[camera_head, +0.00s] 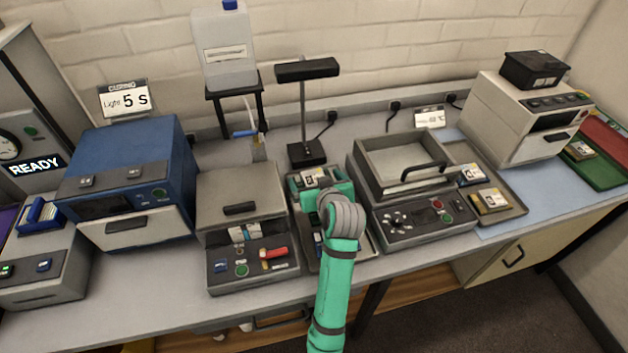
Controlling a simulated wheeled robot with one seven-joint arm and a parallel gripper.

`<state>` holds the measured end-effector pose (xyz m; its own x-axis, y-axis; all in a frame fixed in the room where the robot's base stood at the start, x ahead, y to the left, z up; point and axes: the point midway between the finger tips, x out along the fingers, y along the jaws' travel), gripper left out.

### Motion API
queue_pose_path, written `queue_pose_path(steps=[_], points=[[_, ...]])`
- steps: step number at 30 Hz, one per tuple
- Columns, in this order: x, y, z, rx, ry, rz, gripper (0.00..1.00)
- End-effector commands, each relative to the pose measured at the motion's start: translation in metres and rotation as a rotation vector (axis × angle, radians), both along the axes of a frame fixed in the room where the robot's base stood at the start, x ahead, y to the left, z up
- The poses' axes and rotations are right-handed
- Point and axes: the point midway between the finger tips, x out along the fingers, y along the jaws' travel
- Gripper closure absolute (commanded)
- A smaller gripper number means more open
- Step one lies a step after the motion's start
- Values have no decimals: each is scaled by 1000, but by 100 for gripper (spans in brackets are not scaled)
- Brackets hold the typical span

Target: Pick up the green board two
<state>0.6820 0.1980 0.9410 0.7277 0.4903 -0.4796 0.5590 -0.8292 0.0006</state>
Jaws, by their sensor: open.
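Several small boards with pale labels are in view, and no number on them is readable, so I cannot tell which is board two. One board (311,177) lies under the lamp, close beside my gripper and partly hidden. Two more, an upper board (471,175) and a lower board (491,200), lie on the grey tray right of the handled box. Another board (582,150) lies on the green tray at far right. My gripper (322,192) is over the station under the lamp, with its fingers mostly hidden by my wrist. It is open, with nothing seen held.
The black lamp (306,71) stands behind my gripper. The grey lidded box (240,198) is to its left and the handled box (405,165) to its right, both close. The blue oven (125,165) and white machine (522,115) stand farther out. The blue mat (560,192) has free room.

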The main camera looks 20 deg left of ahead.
Motion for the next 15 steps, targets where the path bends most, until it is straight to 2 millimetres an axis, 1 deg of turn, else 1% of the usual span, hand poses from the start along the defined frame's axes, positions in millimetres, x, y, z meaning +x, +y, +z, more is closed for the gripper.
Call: queue_pose_path(steps=[1,2,3,6,15], points=[[0,0,0,0,0,0,4],[0,0,0,0,0,0,7],[0,0,0,0,0,0,16],[0,0,0,0,0,0,38],[-1,1,2,1,-1,2,38]])
